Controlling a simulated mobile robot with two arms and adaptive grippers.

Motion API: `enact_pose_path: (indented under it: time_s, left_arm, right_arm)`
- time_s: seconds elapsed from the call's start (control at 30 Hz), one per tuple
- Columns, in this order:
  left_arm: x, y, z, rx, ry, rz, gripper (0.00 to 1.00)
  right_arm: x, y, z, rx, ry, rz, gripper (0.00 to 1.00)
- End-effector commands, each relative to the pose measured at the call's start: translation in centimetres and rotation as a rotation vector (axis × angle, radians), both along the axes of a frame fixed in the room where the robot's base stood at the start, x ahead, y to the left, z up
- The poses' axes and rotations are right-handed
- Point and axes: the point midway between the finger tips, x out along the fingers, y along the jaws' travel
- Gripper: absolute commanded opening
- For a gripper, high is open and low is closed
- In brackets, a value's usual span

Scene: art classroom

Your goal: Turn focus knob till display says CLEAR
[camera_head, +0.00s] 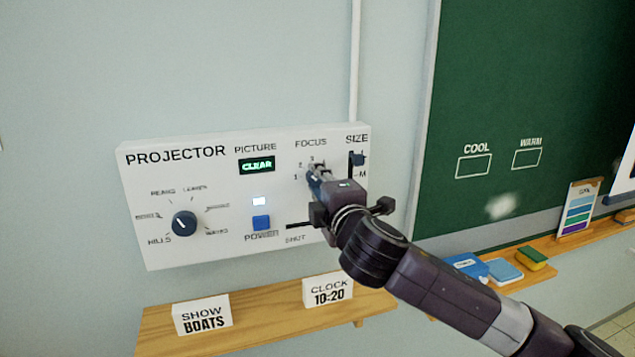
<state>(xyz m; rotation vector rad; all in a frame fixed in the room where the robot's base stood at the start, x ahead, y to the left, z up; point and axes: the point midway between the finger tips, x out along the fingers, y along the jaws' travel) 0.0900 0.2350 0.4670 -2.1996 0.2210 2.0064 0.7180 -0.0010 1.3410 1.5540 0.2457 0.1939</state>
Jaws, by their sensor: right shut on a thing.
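The white projector panel (150,200) is on the wall. Its small green-lit display (257,165) under the word PICTURE reads CLEAR. The focus knob (314,182) is blue and sits under the word FOCUS, mostly hidden by my right gripper. My right gripper (318,176) comes in from the lower right and is shut on the focus knob. Marks 1 and 2 show to the left of the knob; the other marks are covered. My left gripper is not in view.
The panel also has a large dark-blue picture knob (184,223), a blue POWER button (261,222) and a SIZE slider (358,159). Below, a wooden shelf (265,317) holds cards reading SHOW BOATS (202,315) and CLOCK 10:20 (328,290). A green chalkboard (520,90) is at right.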

Motion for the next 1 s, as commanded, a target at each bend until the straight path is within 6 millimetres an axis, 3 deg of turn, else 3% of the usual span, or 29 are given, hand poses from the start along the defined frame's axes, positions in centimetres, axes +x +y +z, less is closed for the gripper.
enact_pose_path:
  time_s: [0.27, 0.3, 0.43, 0.77, 1.0]
  left_arm:
    - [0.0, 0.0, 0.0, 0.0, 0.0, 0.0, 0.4]
    - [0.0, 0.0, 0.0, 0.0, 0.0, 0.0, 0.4]
    - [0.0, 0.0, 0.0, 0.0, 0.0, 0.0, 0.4]
    - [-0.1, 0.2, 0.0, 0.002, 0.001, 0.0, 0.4]
    - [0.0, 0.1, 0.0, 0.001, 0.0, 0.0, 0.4]
  right_arm:
    - [0.0, 0.0, -0.1, -0.001, 0.003, -0.001, 0.0]
    - [0.0, 0.0, -0.1, -0.001, 0.003, -0.001, 0.26]
    - [0.0, 0.0, -0.1, -0.001, 0.002, -0.001, 0.41]
    - [-0.1, -0.1, 0.0, 0.0, 0.001, 0.0, 0.41]
    - [-2.8, -0.8, 0.0, -0.001, 0.0, 0.002, 0.41]
